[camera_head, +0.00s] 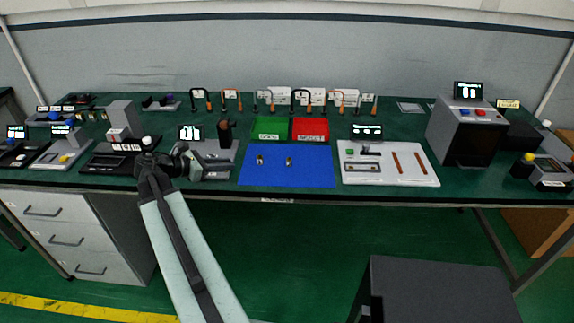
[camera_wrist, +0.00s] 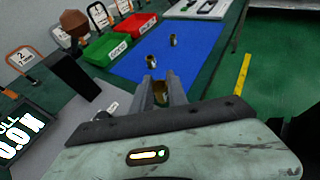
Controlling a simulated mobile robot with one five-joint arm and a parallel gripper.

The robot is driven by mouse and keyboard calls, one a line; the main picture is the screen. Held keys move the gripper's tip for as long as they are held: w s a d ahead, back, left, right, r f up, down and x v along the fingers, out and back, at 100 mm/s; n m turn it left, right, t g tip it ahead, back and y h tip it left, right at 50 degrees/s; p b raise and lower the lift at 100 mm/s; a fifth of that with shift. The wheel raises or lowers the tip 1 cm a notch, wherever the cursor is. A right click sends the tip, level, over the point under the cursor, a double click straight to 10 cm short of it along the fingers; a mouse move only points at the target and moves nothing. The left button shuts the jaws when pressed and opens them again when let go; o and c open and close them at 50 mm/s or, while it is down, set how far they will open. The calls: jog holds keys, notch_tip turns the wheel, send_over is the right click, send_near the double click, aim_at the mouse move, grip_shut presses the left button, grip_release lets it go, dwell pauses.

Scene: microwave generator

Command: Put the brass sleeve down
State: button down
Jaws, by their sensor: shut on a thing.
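My gripper (camera_wrist: 163,86) is shut on a brass sleeve (camera_wrist: 160,96), which shows between its fingers in the wrist view. In the head view my gripper (camera_head: 230,168) is just left of the blue mat (camera_head: 285,178), above a grey device on the bench. The held sleeve cannot be made out there. Two other small brass sleeves stand apart on the blue mat, one on the left (camera_head: 259,160) and one on the right (camera_head: 289,161). The mat also shows ahead of the fingers in the wrist view (camera_wrist: 195,48).
A green bin (camera_head: 270,129) and a red bin (camera_head: 310,130) stand behind the mat. A white fixture board (camera_head: 400,177) lies to its right, and a grey oven-like box (camera_head: 465,130) stands farther right. The front half of the mat is clear.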

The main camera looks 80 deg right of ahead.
jog(key=b, duration=0.2)
send_over(270, 168)
jog(key=shift+s+f, duration=0.1)
jog(key=shift+f, duration=0.6)
notch_tip(270, 168, down, 4)
jog(key=b, duration=0.3)
jog(key=shift+r, duration=0.25)
jog(key=shift+f, duration=0.15)
jog(key=c, duration=1.7)
grip_release()
jog(key=shift+o, duration=0.6)
